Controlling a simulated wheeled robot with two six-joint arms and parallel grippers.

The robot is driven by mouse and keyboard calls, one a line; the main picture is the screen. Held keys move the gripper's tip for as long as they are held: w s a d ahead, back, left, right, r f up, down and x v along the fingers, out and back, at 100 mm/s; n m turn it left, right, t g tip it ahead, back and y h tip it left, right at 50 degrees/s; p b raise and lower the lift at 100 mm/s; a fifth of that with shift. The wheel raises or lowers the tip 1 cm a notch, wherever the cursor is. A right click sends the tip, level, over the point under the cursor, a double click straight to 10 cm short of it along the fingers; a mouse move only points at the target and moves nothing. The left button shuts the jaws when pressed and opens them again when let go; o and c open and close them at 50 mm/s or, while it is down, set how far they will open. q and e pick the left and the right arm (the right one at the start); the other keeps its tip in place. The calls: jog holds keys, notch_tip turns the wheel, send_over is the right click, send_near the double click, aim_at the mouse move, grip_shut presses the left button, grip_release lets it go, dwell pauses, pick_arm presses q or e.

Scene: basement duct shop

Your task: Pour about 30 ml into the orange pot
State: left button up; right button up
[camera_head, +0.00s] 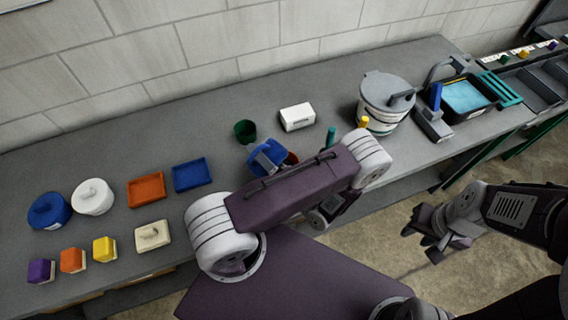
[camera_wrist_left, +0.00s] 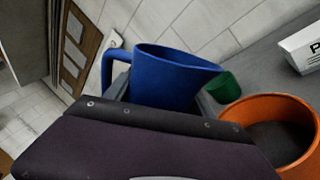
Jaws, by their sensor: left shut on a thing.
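A blue jug (camera_head: 265,156) with a handle is held above the bench; it also shows in the left wrist view (camera_wrist_left: 172,78), tilted, with its mouth toward the right. My left gripper (camera_wrist_left: 165,98) is shut on it. The orange pot (camera_wrist_left: 270,112) stands just to the lower right of the jug in the wrist view, and its inside looks dark. In the head view only a bit of the pot (camera_head: 291,158) shows behind my left arm. I cannot see any liquid leaving the jug. My right gripper (camera_head: 436,238) is empty, its fingers apart, off the bench over the floor.
A green cup (camera_head: 245,131) stands close behind the jug, and a white box (camera_head: 297,117) is to its right. A grey lidded canister (camera_head: 386,100) and a tray with blue contents (camera_head: 465,96) are further right. Blue (camera_head: 192,174) and orange (camera_head: 146,189) trays lie left.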

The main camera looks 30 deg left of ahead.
pick_arm(q)
jog(key=shift+w+f+m+t, duration=0.15)
jog(key=shift+m+t, duration=0.25)
jog(key=shift+m, duration=0.4)
jog(key=shift+w+d+r+m, duration=0.15)
jog(key=shift+r+m, duration=0.3)
jog(key=shift+m, duration=0.55)
jog(key=shift+s+t, duration=0.2)
jog(key=shift+t, duration=0.1)
jog(key=shift+s, duration=0.3)
jog(key=shift+s, duration=0.25)
jog(key=shift+s+a+m, duration=0.35)
jog(key=shift+s+m, duration=0.05)
jog(key=shift+s, duration=0.15)
jog(key=shift+s+a+f+m, duration=0.15)
jog(key=shift+s+a+m, duration=0.05)
jog(key=shift+m, duration=0.3)
dwell(0.3)
